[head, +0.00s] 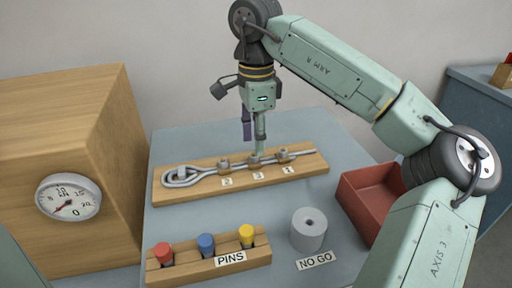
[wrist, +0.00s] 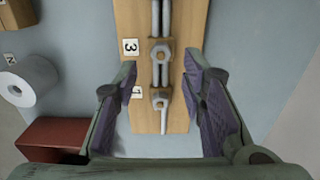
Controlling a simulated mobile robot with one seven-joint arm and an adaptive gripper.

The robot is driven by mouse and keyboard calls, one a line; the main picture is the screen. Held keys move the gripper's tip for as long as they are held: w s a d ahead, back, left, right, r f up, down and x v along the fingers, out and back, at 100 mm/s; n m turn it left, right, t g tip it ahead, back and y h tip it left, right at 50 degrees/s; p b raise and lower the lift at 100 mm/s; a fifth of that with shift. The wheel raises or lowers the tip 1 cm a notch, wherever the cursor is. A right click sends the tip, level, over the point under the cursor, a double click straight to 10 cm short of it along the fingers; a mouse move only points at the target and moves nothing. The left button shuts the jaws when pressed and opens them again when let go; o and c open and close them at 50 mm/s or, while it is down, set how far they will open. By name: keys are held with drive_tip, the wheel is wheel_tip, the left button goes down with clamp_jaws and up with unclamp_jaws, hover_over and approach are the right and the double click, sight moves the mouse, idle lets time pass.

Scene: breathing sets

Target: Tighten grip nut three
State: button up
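A wooden board (head: 310,169) holds a looped steel rope (head: 181,177) with three grips, tagged 2, 3 and 1 from left to right. Grip nut three (wrist: 161,53) is a brownish hex nut beside tag 3 (wrist: 130,47). In the head view, grip three (head: 255,160) sits just below my fingertips and is partly hidden. Grip nut one (wrist: 160,99) shows nearer my palm in the wrist view. My gripper (head: 254,146) points down above the board. It is open and empty, its purple-padded fingers wide apart on either side of the board; contact cannot be told. Grip two (head: 224,165) is at left.
A red tray (head: 352,201) stands right of the board. A grey cylinder (head: 308,231) stands behind a NO GO label. A PINS rack (head: 210,266) with red, blue and yellow pins is in front. A wooden box (head: 82,130) with a dial gauge (head: 68,197) is at left.

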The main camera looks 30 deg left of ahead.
sight(254, 158)
drive_tip(key=shift+f, duration=1.85)
drive_tip(key=shift+c, duration=0.4)
clamp_jaws()
